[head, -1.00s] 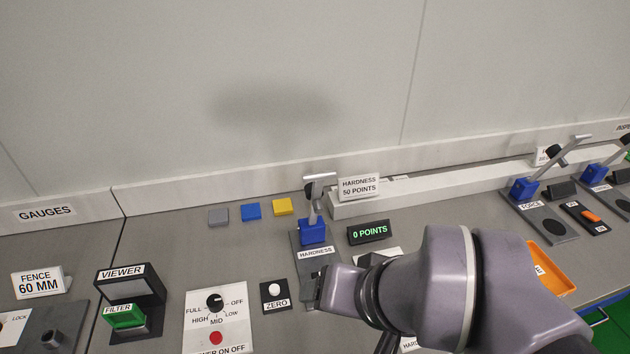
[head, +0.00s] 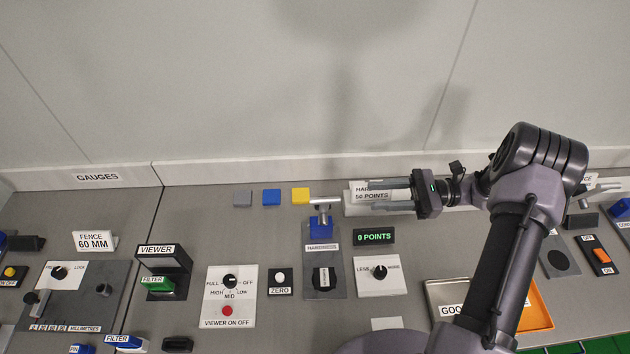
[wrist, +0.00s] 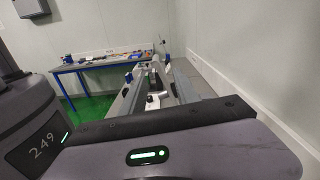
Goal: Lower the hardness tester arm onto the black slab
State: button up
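The hardness tester (head: 311,262) is a grey plate with a blue block (head: 321,227) at its back. Its metal arm (head: 325,203) stands raised from the block, with a crossbar handle on top. A black piece with a white label (head: 322,278) lies on the plate, apart from the arm; it looks like the black slab. My gripper (head: 370,196) is at the right of the arm's handle, in front of the hardness sign, with fingers pointing left. The fingers are spread and empty.
A display reading 0 POINTS (head: 374,236) and a LESS/MORE dial (head: 379,274) stand right of the tester. A ZERO button (head: 281,281) is left. Grey (head: 243,198), blue (head: 271,197) and yellow (head: 301,195) blocks lie behind. The hardness sign (head: 370,195) is partly covered by my gripper.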

send_near(311, 199)
jog(key=a, duration=1)
jog(key=shift+s+f+p, duration=0.1)
jog(key=shift+f+p, duration=0.3)
grip_shut()
dwell(0.6)
